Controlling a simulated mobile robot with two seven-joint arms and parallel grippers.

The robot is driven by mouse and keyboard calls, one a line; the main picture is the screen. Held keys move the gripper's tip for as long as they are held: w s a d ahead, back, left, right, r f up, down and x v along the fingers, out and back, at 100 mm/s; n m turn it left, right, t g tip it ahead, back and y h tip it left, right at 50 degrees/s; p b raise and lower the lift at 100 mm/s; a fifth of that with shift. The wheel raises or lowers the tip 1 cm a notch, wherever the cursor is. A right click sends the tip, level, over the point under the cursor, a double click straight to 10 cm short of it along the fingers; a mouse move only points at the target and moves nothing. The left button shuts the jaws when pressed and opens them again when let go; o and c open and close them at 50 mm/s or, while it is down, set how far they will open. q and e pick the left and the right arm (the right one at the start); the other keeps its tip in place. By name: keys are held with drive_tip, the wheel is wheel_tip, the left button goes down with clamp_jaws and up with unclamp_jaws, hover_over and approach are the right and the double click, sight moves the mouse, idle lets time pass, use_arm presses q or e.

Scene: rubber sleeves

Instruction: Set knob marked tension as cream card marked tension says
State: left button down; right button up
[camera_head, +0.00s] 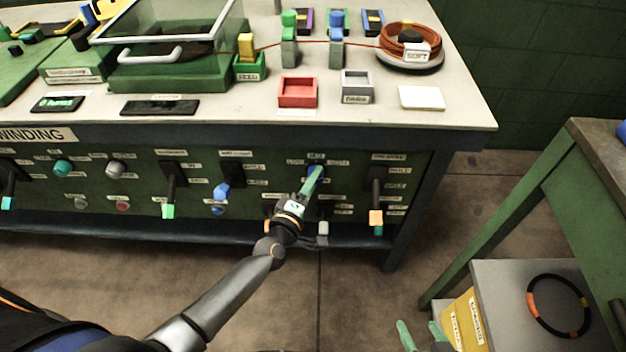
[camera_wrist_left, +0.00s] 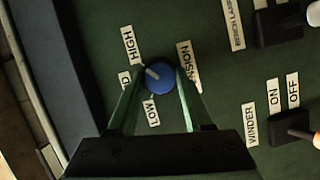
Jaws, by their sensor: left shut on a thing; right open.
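The blue tension knob (camera_wrist_left: 160,79) is on the green panel in the left wrist view, beside a label ending in "NSION". Its white pointer line points up-left, between the HIGH label (camera_wrist_left: 128,45) and a partly hidden label ending in D; LOW (camera_wrist_left: 151,110) is below. My left gripper (camera_wrist_left: 158,88) is shut on the knob, with one green finger on each side. In the head view my left gripper (camera_head: 313,181) is at the bench front panel and hides most of the knob. My right gripper (camera_head: 420,335) is open at the bottom edge. I cannot identify the cream tension card.
The panel (camera_head: 140,165) has several other switches, levers and buttons close by. A winder ON/OFF switch (camera_wrist_left: 293,128) is right of the knob. On the bench are a red tray (camera_head: 298,104), a grey tray (camera_head: 372,98) and a blank pale pad (camera_head: 422,97). A green-legged table (camera_head: 520,205) stands right.

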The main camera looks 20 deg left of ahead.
use_arm(q)
drive_tip(key=shift+c, duration=1.5)
unclamp_jaws()
drive_tip(key=s+a+p, duration=0.1)
drive_tip(key=s, duration=1.1)
drive_tip(key=shift+s+a+r+p, duration=0.2)
drive_tip(key=shift+r+p, duration=0.1)
drive_tip(key=shift+r, duration=0.15)
